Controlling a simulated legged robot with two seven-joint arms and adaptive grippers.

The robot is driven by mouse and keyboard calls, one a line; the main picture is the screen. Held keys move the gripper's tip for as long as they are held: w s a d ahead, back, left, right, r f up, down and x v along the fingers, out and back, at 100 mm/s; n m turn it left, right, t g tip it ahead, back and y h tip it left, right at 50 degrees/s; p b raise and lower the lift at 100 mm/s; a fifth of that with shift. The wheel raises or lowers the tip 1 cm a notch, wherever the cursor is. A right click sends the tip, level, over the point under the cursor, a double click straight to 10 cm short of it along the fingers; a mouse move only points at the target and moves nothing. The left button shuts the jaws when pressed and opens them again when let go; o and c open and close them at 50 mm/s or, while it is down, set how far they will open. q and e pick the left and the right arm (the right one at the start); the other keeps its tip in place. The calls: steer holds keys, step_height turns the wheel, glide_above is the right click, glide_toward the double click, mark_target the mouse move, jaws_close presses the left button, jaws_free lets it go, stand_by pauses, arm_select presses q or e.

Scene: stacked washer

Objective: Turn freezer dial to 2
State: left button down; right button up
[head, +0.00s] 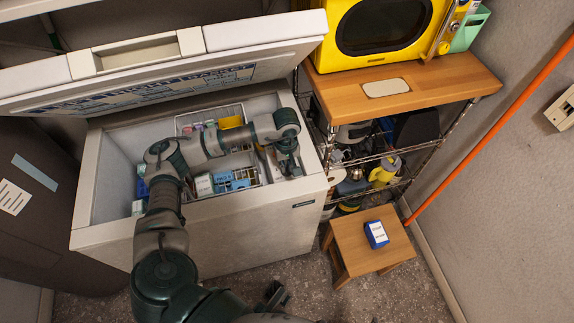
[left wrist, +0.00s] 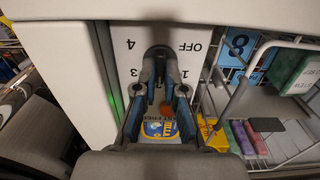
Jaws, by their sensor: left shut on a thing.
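The chest freezer (head: 240,232) stands with its lid (head: 170,62) raised. My left arm reaches over its front wall, and the left gripper (head: 289,163) points down inside at the right end. In the left wrist view the white dial panel (left wrist: 122,22) shows OFF, 4, 3 and 1, with partly covered lettering lower down. The dark dial (left wrist: 159,52) sits between the fingertips of the left gripper (left wrist: 162,82), which is shut on it. The fingers hide part of the dial, and the 2 is not visible. A dark part, possibly my right gripper (head: 274,296), shows low in the head view.
Wire baskets (left wrist: 285,100) with packages lie inside the freezer beside the gripper. Right of the freezer stands a wire rack with a wooden top (head: 440,84) holding a yellow microwave (head: 385,25). A wooden stool (head: 350,250) bears a blue box (head: 377,235).

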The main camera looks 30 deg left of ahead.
stand_by(0.4)
arm_select(q)
steer(key=c, duration=1.3)
jaws_free()
steer(key=shift+o, duration=0.2)
steer(key=shift+w+a+f, duration=0.1)
steer(key=shift+a, duration=0.05)
step_height(320, 180, up, 12)
steer(key=shift+f, duration=0.1)
